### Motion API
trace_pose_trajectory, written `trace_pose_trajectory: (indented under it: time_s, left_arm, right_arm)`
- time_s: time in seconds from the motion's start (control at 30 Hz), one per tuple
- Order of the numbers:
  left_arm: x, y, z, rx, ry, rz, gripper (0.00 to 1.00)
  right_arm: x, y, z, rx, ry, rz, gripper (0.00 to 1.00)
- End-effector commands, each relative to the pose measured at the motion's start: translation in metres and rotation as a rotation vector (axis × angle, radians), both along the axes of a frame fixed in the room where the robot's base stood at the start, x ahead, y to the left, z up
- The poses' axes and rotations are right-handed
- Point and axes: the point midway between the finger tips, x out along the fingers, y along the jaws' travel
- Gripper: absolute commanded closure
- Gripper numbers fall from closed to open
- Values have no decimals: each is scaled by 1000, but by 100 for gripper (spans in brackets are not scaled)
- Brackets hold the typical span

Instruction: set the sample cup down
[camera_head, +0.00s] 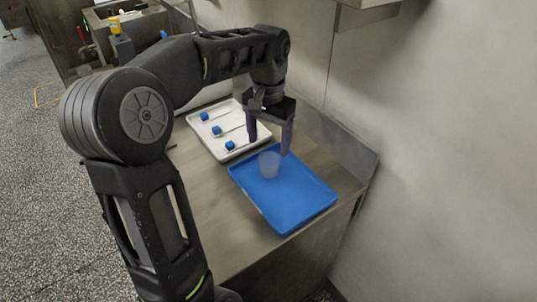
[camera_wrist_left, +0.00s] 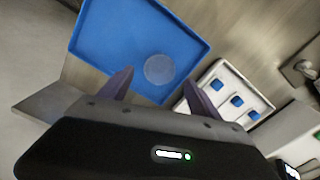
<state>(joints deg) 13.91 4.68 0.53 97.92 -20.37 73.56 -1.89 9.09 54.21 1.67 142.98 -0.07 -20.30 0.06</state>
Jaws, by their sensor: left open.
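The sample cup (camera_head: 269,165) is translucent and stands upright on the blue tray (camera_head: 300,205), near the tray's far-left end. In the left wrist view the cup (camera_wrist_left: 158,69) shows as a pale round shape on the blue tray (camera_wrist_left: 112,35). My left gripper (camera_head: 269,149) is open, with its dark fingers spread above and just beyond the cup. In the left wrist view its fingers (camera_wrist_left: 155,88) point towards the tray with nothing between their tips. My right gripper is in neither view.
A white tray (camera_head: 239,150) with several blue-ended items lies beside the blue tray on the metal counter (camera_head: 222,225). A wall (camera_head: 430,150) rises to the right of the counter. A metal basin (camera_head: 60,35) with bottles near it stands at the back left.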

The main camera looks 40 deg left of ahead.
Motion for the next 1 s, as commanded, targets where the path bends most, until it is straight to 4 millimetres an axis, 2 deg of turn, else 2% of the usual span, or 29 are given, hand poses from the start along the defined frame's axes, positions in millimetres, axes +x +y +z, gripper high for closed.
trace_pose_trajectory:
  time_s: [0.1, 0.3, 1.0]
  left_arm:
    - [1, 0, 22, 0, -2, 0, 27]
    - [0, 0, 39, 0, 0, -1, 27]
    - [0, 0, 40, 0, 1, 0, 27]
  right_arm:
    - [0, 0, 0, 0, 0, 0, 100]
    - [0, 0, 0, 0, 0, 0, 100]
    - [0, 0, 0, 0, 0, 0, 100]
